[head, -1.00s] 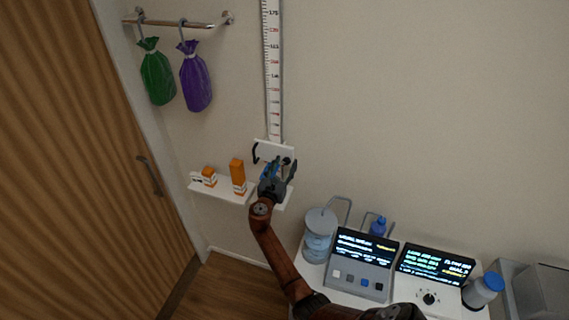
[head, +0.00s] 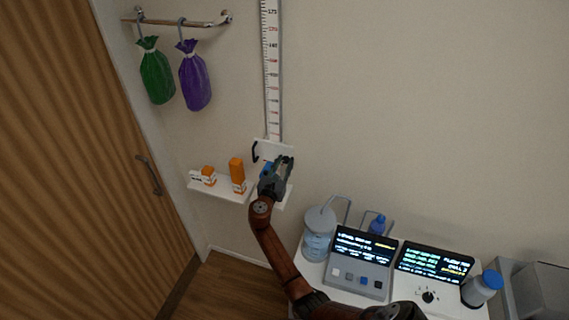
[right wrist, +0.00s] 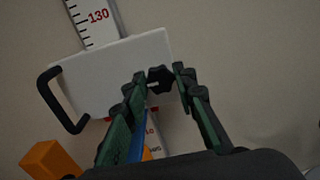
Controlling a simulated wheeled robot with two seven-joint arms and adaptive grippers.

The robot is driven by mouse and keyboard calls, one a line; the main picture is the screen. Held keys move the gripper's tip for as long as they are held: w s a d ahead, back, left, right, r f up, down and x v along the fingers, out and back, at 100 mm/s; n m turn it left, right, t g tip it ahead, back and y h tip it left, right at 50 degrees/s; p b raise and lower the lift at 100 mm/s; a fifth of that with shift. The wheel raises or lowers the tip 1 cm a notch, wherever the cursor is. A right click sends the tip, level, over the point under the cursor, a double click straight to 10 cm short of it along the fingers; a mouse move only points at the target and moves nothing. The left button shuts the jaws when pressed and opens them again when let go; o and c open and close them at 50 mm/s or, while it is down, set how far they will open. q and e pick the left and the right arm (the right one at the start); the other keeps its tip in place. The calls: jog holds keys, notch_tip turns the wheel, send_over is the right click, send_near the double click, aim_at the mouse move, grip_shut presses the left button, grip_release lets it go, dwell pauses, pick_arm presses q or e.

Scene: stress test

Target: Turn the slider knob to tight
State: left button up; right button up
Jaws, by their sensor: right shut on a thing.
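The slider is a white plate (head: 267,150) on the wall-mounted measuring scale (head: 272,75), with a black handle on its left side. The plate fills the upper middle of the right wrist view (right wrist: 115,72). The slider knob (right wrist: 160,80) is small, black and lobed, at the plate's right part. My right gripper (head: 281,161) is at the plate, and its fingertips (right wrist: 160,76) are shut around the knob from both sides. In the head view the gripper hides the knob. I see no tight marking. My left gripper is not in view.
A white shelf (head: 222,188) with orange-and-white boxes and an orange bottle (head: 236,168) is just left of the gripper. A blue thing (right wrist: 138,140) shows beside the left finger. A counter with two display devices (head: 363,262) stands lower right.

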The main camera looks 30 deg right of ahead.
jog(key=shift+f+m+b, duration=0.1)
jog(key=shift+m+b, duration=0.2)
jog(key=shift+b, duration=0.05)
jog(key=m+b, duration=0.3)
jog(key=shift+f+m, duration=0.1)
jog(key=shift+m, duration=0.2)
jog(key=m+b, duration=0.4)
jog(key=shift+m, duration=0.3)
jog(key=m+b, duration=0.4)
jog(key=shift+m, duration=0.3)
pick_arm(q)
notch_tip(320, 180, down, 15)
jog(key=b, duration=0.3)
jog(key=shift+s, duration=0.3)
pick_arm(e)
jog(key=shift+m, duration=2.2)
pick_arm(q)
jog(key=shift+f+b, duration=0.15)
jog(key=shift+b, duration=0.15)
